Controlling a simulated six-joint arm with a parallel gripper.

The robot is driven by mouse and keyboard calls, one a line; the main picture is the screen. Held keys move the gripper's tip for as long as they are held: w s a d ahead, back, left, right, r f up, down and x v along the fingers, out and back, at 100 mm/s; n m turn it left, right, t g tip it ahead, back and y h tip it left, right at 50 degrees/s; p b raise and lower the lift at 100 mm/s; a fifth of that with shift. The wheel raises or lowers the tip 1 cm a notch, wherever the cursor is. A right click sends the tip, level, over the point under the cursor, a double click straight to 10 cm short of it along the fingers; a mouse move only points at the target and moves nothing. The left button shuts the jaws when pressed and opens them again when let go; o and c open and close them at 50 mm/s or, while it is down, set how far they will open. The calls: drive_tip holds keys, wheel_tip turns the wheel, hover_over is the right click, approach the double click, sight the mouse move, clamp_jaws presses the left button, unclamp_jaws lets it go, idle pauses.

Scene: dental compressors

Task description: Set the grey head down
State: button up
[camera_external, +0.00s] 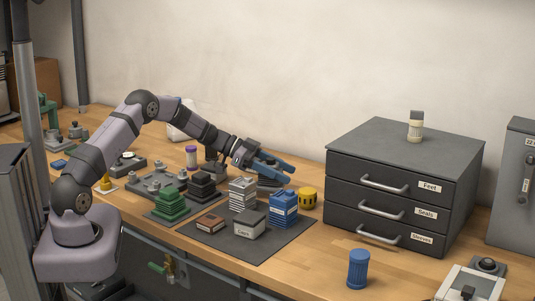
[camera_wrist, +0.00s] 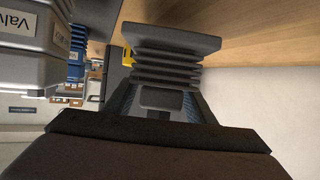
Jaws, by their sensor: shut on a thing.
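My gripper (camera_external: 262,163) is over the bench beyond the dark mat, its blue fingers reaching to the right. In the wrist view my gripper (camera_wrist: 168,108) is shut on the grey head (camera_wrist: 176,50), a dark grey block with stacked fins. The fingers clasp its narrower end, and its finned body extends away from them. In the external view the grey head (camera_external: 268,183) shows only as a dark shape under the fingers, partly hidden. I cannot tell whether it touches the bench.
The mat (camera_external: 246,251) holds a silver finned block (camera_external: 243,193), a blue one (camera_external: 284,211), a Caps box (camera_external: 250,227) and a brown box (camera_external: 210,222). A yellow cylinder (camera_external: 307,197) stands close to my gripper. The drawer cabinet (camera_external: 400,190) stands right. A labelled grey block (camera_wrist: 25,60) is near left.

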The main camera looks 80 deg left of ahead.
drive_tip(key=shift+f, duration=0.8)
drive_tip(key=shift+f, duration=0.45)
drive_tip(key=o, duration=1.5)
drive_tip(key=shift+r, duration=0.5)
drive_tip(key=b+v, duration=0.1)
drive_tip(key=v, duration=1.1)
drive_tip(key=shift+f+b, duration=0.1)
drive_tip(key=shift+b, duration=0.2)
